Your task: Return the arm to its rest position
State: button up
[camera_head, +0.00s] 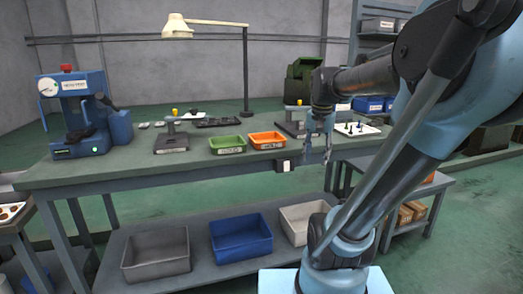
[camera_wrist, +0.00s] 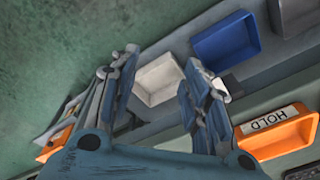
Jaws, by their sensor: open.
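My gripper (camera_head: 318,143) hangs at the end of my raised arm, in front of the workbench (camera_head: 180,163) near its right end. Its fingers are apart in the wrist view (camera_wrist: 155,90), with nothing between them. Through the gap the wrist view shows the white bin (camera_wrist: 158,78) on the lower shelf. The fingertips point down and are clear of the bench edge. My arm comes in from the right side of the head view.
A green tray (camera_head: 228,145) and an orange tray (camera_head: 267,140), labelled HOLD in the wrist view (camera_wrist: 275,130), stand on the bench. A blue press machine (camera_head: 80,115) and a lamp (camera_head: 178,28) are there too. Grey (camera_head: 157,254) and blue (camera_head: 241,238) bins sit below.

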jog(key=s+f+n, duration=0.6)
jog(key=s+f, duration=0.6)
jog(key=f, duration=0.4)
jog(key=shift+s+t, duration=0.4)
jog(key=shift+w+f, duration=0.2)
jog(key=shift+w, duration=0.25)
